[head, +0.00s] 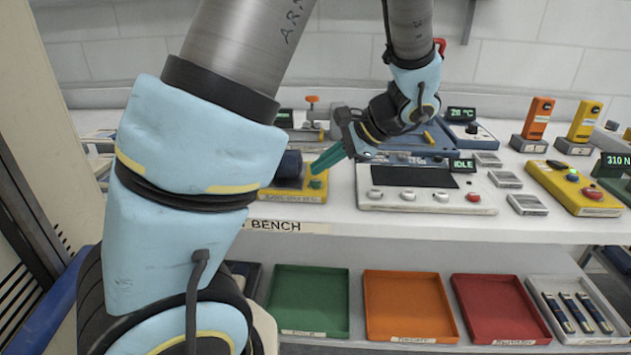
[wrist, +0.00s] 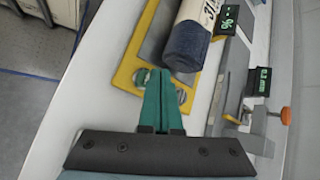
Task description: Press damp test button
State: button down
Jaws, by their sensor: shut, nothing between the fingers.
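A yellow-based tester (head: 273,194) stands at the front of the bench, left of centre, partly behind my arm. A dark blue rolled cloth (head: 290,164) lies on it; the roll also shows in the wrist view (wrist: 187,45). A green button (head: 316,184) sits at its right front. In the wrist view the yellow base (wrist: 124,76) carries two round caps, one (wrist: 142,76) left and one (wrist: 182,96) right of my fingers. My gripper (head: 314,171) is shut and empty, its teal fingertips (wrist: 160,72) angled down over the base, close to the green button. Contact cannot be told.
A white panel (head: 425,198) with an IDLE display and red button stands just right. A small % display (wrist: 228,20) is beside the roll. Green, orange and red trays (head: 308,331) sit on the lower shelf. A clamp with an orange knob (wrist: 285,115) is nearby.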

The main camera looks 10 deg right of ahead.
aim_at(321, 183)
jog(key=shift+f, duration=0.1)
jog(key=shift+f, duration=0.35)
jog(key=shift+f+b, duration=0.4)
jog(key=shift+f, duration=0.05)
dwell(0.7)
jog(key=shift+r, duration=0.1)
jog(key=shift+r+p, duration=0.8)
jog(key=shift+p, duration=0.05)
jog(key=shift+r, duration=0.1)
notch_tip(321, 183, up, 5)
jog(key=p, duration=0.4)
dwell(0.5)
